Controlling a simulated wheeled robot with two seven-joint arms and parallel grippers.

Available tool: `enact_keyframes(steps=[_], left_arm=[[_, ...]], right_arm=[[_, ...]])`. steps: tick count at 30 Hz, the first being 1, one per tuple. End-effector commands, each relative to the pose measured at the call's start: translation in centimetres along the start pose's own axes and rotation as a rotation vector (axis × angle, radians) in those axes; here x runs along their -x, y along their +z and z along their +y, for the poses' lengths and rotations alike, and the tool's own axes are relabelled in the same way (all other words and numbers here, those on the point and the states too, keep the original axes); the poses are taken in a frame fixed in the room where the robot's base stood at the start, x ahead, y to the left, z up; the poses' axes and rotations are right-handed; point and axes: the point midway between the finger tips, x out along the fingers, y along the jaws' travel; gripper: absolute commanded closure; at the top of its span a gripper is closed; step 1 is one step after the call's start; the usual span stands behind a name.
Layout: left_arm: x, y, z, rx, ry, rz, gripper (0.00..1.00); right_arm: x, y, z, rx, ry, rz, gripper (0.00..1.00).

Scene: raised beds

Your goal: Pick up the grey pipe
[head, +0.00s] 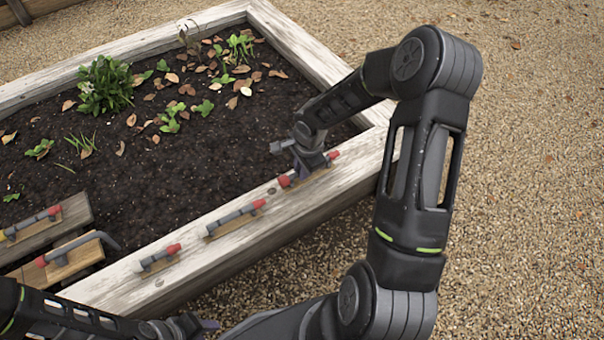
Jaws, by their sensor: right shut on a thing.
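My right gripper (311,167) is at the far part of the bed's front wooden rim. It is shut on a grey pipe with red ends (285,181). The gripper covers the pipe's middle, and a red end shows on each side. I cannot tell whether the pipe is clear of the rim. Other grey pipe pieces lie on the same rim: a longer one with a red end (235,217) and a short one (158,258). My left gripper (203,324) is low at the bottom edge, mostly hidden, and its jaws are unclear.
Two wooden boards at the left hold a straight grey pipe (32,224) and a bent grey pipe (80,247). The raised bed (130,277) holds dark soil (190,190), a leafy bush (105,86), small plants and dry leaves. Open gravel (530,180) lies to the right.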

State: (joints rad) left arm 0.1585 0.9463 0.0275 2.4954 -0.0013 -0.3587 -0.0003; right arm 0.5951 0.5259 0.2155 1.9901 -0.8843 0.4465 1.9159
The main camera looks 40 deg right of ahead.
Motion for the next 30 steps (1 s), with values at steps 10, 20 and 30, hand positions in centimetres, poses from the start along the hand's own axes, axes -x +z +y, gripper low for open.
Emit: enact_keyframes(steps=[10,20,30], left_arm=[[1.5,0.0,0.6,-0.002,0.000,0.000,0.63],[1.4,0.0,0.6,-0.002,0.000,0.000,0.63],[1.5,0.0,0.6,-0.001,0.000,0.000,0.63]], right_arm=[[6.0,0.0,-1.2,0.002,-0.001,0.001,1.00],[6.4,0.1,-1.3,0.001,0.000,-0.001,1.00],[6.4,0.0,-1.3,0.001,0.000,-0.001,1.00]])
